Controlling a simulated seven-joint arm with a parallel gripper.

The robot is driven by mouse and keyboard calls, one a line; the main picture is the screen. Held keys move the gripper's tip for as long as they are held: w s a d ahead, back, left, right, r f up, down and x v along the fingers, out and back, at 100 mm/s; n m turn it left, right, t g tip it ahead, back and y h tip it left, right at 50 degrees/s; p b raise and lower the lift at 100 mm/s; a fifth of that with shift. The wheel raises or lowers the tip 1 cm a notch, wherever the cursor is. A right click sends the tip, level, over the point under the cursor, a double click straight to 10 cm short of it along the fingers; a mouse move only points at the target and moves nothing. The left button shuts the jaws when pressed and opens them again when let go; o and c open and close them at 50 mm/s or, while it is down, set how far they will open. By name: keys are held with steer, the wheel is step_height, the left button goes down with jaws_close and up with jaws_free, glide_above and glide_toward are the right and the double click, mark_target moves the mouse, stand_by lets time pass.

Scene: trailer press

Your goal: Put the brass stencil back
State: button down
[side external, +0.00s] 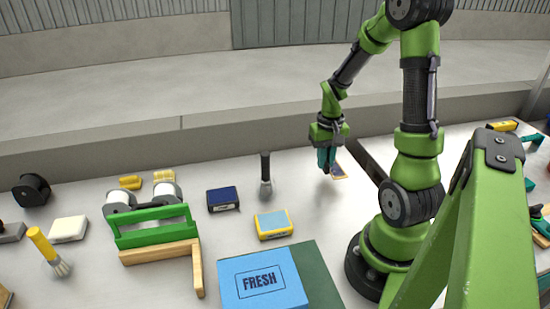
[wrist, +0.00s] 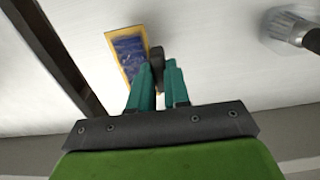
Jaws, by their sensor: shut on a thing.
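The brass stencil (side external: 339,171) is a small flat plate with a yellow-gold border and a dark blue middle. It also shows in the wrist view (wrist: 127,50), at the upper middle. My gripper (side external: 326,169) points down at the back of the table, left of my base. In the wrist view, its teal fingers (wrist: 157,72) are closed on a dark grip at the stencil's right edge. The stencil sticks out to one side of the fingers. I cannot tell whether it touches the table.
A long dark bar (side external: 367,158) lies close to the right of the stencil. A dark-handled brush (side external: 265,176) is to the left. White table between brush and gripper is clear.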

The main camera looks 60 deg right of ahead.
steer(key=w+d, duration=0.1)
steer(key=w, duration=0.1)
steer(key=w+d, duration=0.1)
steer(key=d, duration=0.1)
steer(key=w+d, duration=0.2)
steer(key=shift+w+f, duration=0.35)
steer(key=shift+f, duration=1.75)
steer(key=shift+f, duration=0.15)
steer(key=c, duration=1.1)
jaws_free()
